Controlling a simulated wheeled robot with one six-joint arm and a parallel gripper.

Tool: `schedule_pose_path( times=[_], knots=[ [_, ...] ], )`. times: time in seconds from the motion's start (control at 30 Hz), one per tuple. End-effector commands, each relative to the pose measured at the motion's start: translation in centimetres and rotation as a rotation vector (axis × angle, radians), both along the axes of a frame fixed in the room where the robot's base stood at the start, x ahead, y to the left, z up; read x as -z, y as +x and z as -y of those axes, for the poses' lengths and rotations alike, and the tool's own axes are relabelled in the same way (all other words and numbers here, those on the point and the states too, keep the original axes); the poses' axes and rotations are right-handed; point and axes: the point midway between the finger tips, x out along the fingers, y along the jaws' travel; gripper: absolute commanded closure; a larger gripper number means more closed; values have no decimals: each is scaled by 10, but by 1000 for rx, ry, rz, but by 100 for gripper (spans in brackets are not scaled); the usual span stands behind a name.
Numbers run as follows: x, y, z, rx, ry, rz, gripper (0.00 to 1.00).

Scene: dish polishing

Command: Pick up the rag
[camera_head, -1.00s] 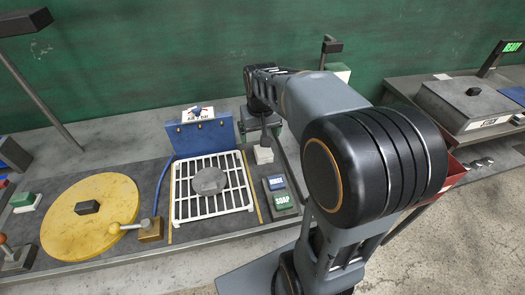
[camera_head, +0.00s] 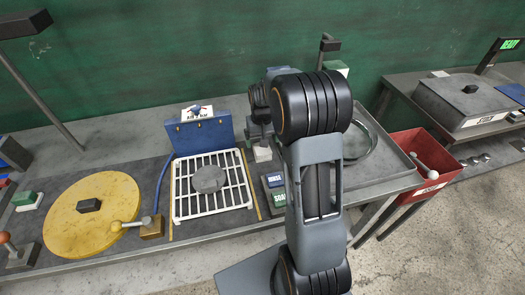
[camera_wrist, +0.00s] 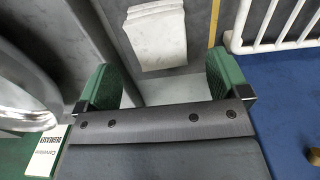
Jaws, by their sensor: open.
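A pale folded cloth, which looks like the rag, lies on the grey surface in the wrist view (camera_wrist: 157,38), just beyond my fingertips. In the head view a small pale part of it (camera_head: 262,154) shows beside the white rack, the rest behind my arm. My gripper (camera_wrist: 163,84) is open, its two green-padded fingers spread apart. The rag lies ahead of the gap between them, with no clear contact. In the head view my arm hides most of the gripper.
The white rack (camera_head: 181,206) holds a grey round piece (camera_head: 209,179). The blue panel (camera_head: 190,137) stands behind it. RINSE and SOAP blocks (camera_head: 279,199) sit right of the rack. A yellow disc (camera_head: 65,222) is at left, a red bin (camera_head: 405,146) at right.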

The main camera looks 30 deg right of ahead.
Motion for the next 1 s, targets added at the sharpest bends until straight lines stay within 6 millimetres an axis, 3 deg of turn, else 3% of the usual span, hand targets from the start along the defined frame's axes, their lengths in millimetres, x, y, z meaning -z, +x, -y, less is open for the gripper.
schedule_pose_path(
  times=[0.17, 0.5, 0.8, 1.0],
  knots=[
    [10, -1, 0, 0, 1, -3, 6],
    [50, -1, 0, 0, 0, -2, 6],
    [55, -1, 0, -1, 0, 0, 6],
    [54, -1, 0, -1, 0, 0, 25]
  ],
)
